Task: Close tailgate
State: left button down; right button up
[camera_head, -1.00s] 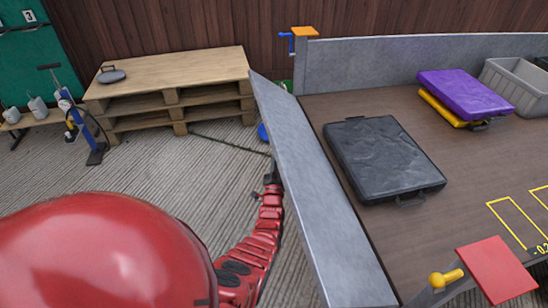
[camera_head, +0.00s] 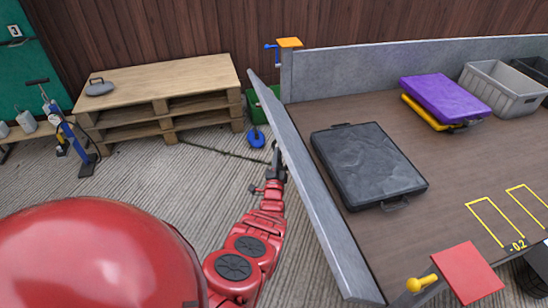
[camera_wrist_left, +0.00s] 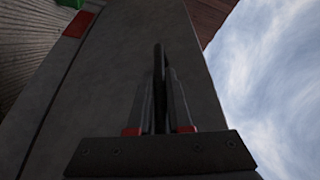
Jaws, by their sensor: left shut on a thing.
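The tailgate (camera_head: 318,205) is a long grey metal panel along the left end of the brown truck bed (camera_head: 440,215) in the head view. It is raised and leans a little outward, with its far top corner apart from the corner post. My left gripper (camera_head: 276,158) is at the outer side of the tailgate, partly hidden by its edge. In the left wrist view, the fingers (camera_wrist_left: 160,105) are shut on a thin dark handle (camera_wrist_left: 159,58) on the tailgate's grey face (camera_wrist_left: 110,85). My right gripper is not in view.
A blue-handled latch with an orange plate (camera_head: 289,43) tops the far post. A yellow knob (camera_head: 414,285) and red plate (camera_head: 468,272) are at the near corner. A black case (camera_head: 368,165) lies on the bed near the tailgate. Wooden pallets (camera_head: 160,85) stand left.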

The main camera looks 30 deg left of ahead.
aim_at(294, 150)
pick_arm(q)
jog(key=w+d+r+m, duration=0.1)
jog(key=w+d+r, duration=0.1)
jog(key=w+d+r+m+h+p, duration=0.1)
jog(key=w+d+r+m, duration=0.1)
jog(key=r, duration=0.1)
jog(key=shift+w+g, duration=0.4)
jog(key=w+d+r+m+b, duration=0.1)
jog(key=w+d+r+b, duration=0.1)
jog(key=w+d, duration=0.3)
jog(key=shift+w+r+b, duration=0.3)
jog(key=shift+r+b, duration=0.1)
jog(key=shift+b, duration=0.3)
jog(key=c, duration=0.8)
grip_release()
jog(key=shift+c, duration=0.2)
jog(key=shift+f, duration=0.1)
